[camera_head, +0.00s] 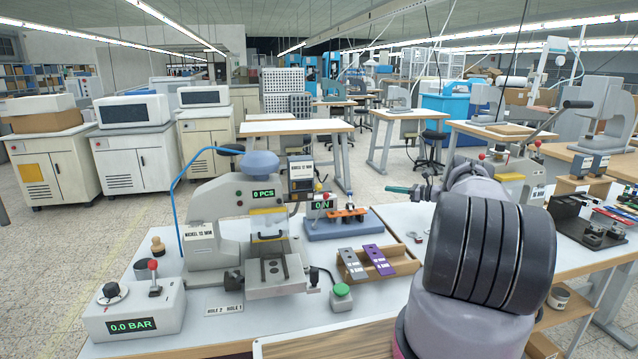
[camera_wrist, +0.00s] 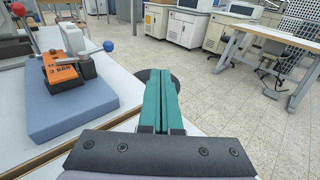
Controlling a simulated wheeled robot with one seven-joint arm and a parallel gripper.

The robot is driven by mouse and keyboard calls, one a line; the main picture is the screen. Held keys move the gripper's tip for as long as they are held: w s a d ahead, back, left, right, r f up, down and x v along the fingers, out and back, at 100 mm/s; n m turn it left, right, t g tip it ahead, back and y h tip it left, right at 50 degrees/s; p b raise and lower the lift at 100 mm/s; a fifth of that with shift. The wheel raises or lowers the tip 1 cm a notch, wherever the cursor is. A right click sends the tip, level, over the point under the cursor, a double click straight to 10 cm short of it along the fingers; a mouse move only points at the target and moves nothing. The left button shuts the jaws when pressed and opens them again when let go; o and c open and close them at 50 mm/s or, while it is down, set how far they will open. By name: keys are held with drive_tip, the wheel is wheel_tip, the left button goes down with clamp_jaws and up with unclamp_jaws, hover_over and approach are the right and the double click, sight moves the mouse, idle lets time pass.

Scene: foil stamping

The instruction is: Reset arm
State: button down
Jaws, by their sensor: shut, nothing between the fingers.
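My gripper (camera_head: 400,190) is in the air above the white workbench (camera_head: 395,290), pointing left in the head view. In the wrist view its two green fingers (camera_wrist: 160,100) lie side by side, shut, with nothing between them. My arm stands at the right of the head view and hides part of the bench. The grey stamping press (camera_head: 215,220), with a display reading 0 PCS, stands on the bench to the left of my gripper.
A blue-grey base with an orange device (camera_head: 345,214) stands near my gripper; it also shows in the wrist view (camera_wrist: 65,75). A wooden tray (camera_head: 350,272) holds a purple piece. A control box (camera_head: 130,315) reads 0.0 BAR. A green button (camera_head: 342,291) sits at the front.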

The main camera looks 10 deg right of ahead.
drive_tip(key=a+r+n+g+h, duration=0.1)
drive_tip(key=a+r+n+g, duration=0.2)
drive_tip(key=a+r, duration=0.55)
drive_tip(key=a+r+n+g, duration=0.2)
drive_tip(key=a+r+n, duration=0.25)
drive_tip(key=r, duration=0.75)
drive_tip(key=s+a+r+n+g+h, duration=0.1)
drive_tip(key=s+a+r+n+h, duration=0.1)
drive_tip(key=s+a+r, duration=0.4)
drive_tip(key=s+a+r+n+g+h, duration=0.15)
drive_tip(key=s+a+r, duration=0.25)
drive_tip(key=a+r, duration=0.4)
drive_tip(key=s+a+r+n+h, duration=0.1)
drive_tip(key=s+a+r+n, duration=0.15)
drive_tip(key=s, duration=0.45)
drive_tip(key=s+a+r+n+h, duration=0.1)
drive_tip(key=s+a+r+n, duration=0.1)
drive_tip(key=s+r, duration=0.35)
drive_tip(key=s+a+r+n+h, duration=0.2)
drive_tip(key=s, duration=0.7)
drive_tip(key=s+f+n+t+h, duration=0.1)
drive_tip(key=s+f+n, duration=0.1)
drive_tip(key=s, duration=0.8)
drive_tip(key=s+f+n+t+h, duration=0.1)
drive_tip(key=s+f+n+t, duration=0.1)
drive_tip(key=s, duration=0.8)
drive_tip(key=shift+s+a+f+n, duration=0.2)
drive_tip(key=shift+s+a+n, duration=0.1)
drive_tip(key=shift+n, duration=0.15)
